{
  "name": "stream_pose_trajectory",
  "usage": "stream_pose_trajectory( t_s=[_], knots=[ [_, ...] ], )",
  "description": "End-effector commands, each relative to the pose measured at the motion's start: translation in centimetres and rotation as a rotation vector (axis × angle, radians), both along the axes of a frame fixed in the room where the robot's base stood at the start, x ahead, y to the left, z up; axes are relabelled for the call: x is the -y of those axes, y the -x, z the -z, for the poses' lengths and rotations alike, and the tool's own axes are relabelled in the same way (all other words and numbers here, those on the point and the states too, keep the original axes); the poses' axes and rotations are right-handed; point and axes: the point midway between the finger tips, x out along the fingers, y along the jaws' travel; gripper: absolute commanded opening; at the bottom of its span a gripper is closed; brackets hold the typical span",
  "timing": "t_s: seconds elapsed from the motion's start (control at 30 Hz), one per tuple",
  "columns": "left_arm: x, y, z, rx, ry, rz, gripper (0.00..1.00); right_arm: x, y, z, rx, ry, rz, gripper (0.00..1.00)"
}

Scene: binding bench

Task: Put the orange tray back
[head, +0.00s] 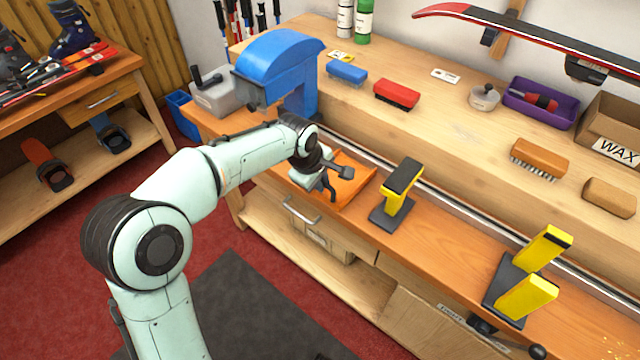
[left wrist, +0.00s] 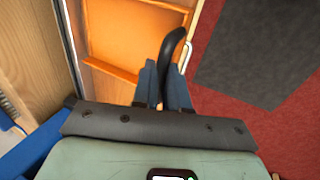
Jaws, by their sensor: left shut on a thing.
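The orange tray (head: 354,190) is at the bench's front edge, right of the blue machine, partly hidden by my left arm. It also shows in the left wrist view (left wrist: 113,38), with its open inside facing the camera. My left gripper (head: 325,184) is at the tray's front left part. In the left wrist view its two blue-grey fingers (left wrist: 165,88) are shut on a black curved handle (left wrist: 173,46) beside the tray. The handle seems to belong to the tray, but the join is hidden. I cannot tell whether the tray rests on the bench. My right gripper is not in view.
A blue machine (head: 280,62) and a grey container (head: 215,95) stand left of the tray. A yellow-and-black ski support (head: 398,192) stands close on its right, another (head: 525,275) farther right. A raised wooden shelf (head: 440,125) with brushes runs behind.

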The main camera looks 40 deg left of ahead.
Motion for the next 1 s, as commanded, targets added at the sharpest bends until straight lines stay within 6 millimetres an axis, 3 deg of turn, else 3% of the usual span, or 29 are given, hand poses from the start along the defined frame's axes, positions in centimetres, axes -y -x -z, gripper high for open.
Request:
stream_pose_trajectory(
  t_s=[0.1,0.3,0.33,0.4,0.77,1.0],
  knots=[
    [0.0,0.1,1.0,-0.002,0.000,-0.001,0.00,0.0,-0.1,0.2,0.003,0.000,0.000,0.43],
    [0.0,0.1,1.1,-0.003,0.000,0.000,0.00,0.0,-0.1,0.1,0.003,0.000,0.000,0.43],
    [0.0,0.1,1.1,-0.005,0.001,0.000,0.23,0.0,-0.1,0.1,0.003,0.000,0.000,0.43],
    [0.0,0.1,1.1,-0.004,0.001,0.000,0.42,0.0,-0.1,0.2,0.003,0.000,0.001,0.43],
    [0.0,0.2,0.5,0.000,0.000,0.000,0.42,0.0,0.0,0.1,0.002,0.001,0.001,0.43],
    [-0.1,1.5,-3.6,0.005,0.000,-0.001,0.42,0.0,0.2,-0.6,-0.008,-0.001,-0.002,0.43]
  ],
)
